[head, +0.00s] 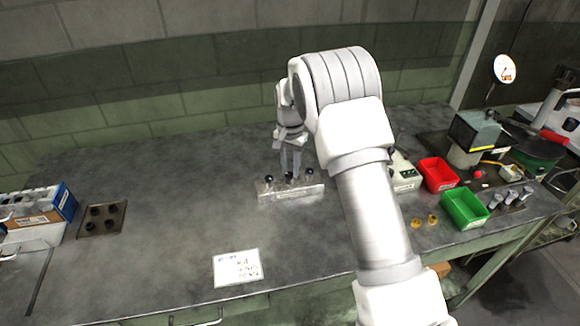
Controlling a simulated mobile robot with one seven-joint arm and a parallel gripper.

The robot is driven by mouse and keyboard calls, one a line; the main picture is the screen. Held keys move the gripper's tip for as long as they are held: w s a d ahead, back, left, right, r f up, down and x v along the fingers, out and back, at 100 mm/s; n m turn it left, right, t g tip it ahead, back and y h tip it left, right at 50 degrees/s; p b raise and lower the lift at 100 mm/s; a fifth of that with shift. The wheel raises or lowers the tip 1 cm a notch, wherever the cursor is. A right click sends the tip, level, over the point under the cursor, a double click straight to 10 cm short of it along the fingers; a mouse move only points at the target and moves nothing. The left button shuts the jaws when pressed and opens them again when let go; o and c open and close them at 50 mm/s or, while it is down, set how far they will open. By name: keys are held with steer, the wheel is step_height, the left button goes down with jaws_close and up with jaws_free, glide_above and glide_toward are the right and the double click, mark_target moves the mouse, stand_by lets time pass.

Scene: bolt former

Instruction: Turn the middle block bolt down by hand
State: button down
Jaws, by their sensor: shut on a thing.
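The block (292,193) is a pale metal bar lying on the bench, left of my arm. Several dark round-headed bolts stand along its top. One dark head (268,179) shows at the left and another (308,172) at the right. My gripper (290,176) points straight down over the middle of the block, its fingers shut on the middle bolt (289,178). The fingers hide most of that bolt, and how deep it sits cannot be told.
A printed card (237,268) lies in front of the block. A dark plate (102,219) with several black knobs is at the left. Red (438,174) and green (464,208) bins stand at the right, near two brass parts (424,220). The bench around the block's left is clear.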

mark_target(290, 173)
steer(key=shift+w+r+m, duration=0.1)
steer(key=shift+r+m, duration=0.05)
steer(key=shift+m, duration=0.25)
steer(key=c, duration=0.6)
jaws_free()
steer(key=shift+c, duration=0.2)
step_height(290, 173, up, 17)
steer(key=shift+r+p, duration=0.15)
steer(key=shift+p, duration=0.3)
